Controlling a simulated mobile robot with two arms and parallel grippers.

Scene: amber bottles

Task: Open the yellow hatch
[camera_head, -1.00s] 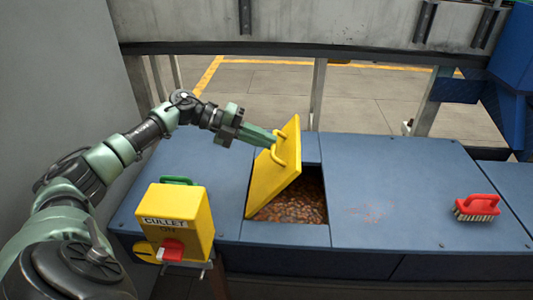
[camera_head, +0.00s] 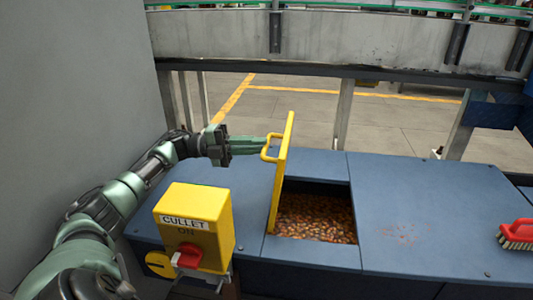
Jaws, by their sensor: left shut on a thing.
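The yellow hatch (camera_head: 282,180) stands nearly upright on the left edge of a square opening in the blue bench. Its yellow handle (camera_head: 267,148) is on its left face. My left gripper (camera_head: 262,146) is shut on the handle, coming from the left. The opening shows brown amber pieces (camera_head: 315,218) inside. My right gripper is not in view.
A yellow box (camera_head: 195,220) labelled CULLET, with a red switch (camera_head: 188,256), stands at the bench's front left, near my left arm. A red-handled brush (camera_head: 517,234) lies at the right.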

